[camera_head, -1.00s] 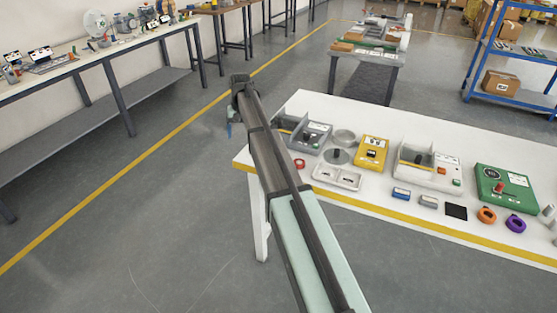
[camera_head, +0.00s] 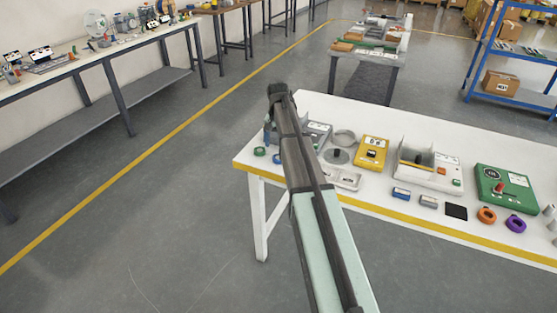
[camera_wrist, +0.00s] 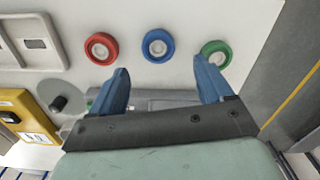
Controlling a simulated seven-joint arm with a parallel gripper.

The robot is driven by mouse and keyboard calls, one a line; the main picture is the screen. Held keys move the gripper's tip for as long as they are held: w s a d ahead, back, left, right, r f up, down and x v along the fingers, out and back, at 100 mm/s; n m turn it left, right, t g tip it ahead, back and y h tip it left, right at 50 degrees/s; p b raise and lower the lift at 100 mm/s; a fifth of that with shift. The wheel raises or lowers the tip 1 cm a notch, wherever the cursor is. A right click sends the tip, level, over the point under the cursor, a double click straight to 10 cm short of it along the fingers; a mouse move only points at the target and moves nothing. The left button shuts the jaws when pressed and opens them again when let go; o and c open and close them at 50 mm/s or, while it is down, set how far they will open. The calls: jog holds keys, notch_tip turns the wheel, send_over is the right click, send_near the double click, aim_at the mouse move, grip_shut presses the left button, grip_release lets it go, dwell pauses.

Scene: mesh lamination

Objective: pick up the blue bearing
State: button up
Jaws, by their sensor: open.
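The blue bearing (camera_wrist: 158,45) is a blue ring with a pale centre. It lies on the white table between the red bearing (camera_wrist: 101,48) and the green bearing (camera_wrist: 216,53). In the head view the green bearing (camera_head: 260,151) and the blue bearing (camera_head: 277,158) show at the table's left end; the red one is hidden behind my arm. My gripper (camera_wrist: 161,66) is open and empty, with blue fingers. In the wrist view the blue bearing appears just beyond the fingertips, sideways between them, and apart from them.
A white two-slot tray (camera_wrist: 33,42) and a yellow device (camera_wrist: 25,115) stand beside the bearings. A grey fixture (camera_head: 318,132) is close to my gripper in the head view. Further right are a white machine (camera_head: 428,170) and a green device (camera_head: 506,189). The table edge is close by.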

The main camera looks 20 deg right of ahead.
aim_at(278, 159)
jog(key=shift+s+f, duration=0.2)
jog(key=shift+f, duration=2.8)
jog(key=c, duration=1.2)
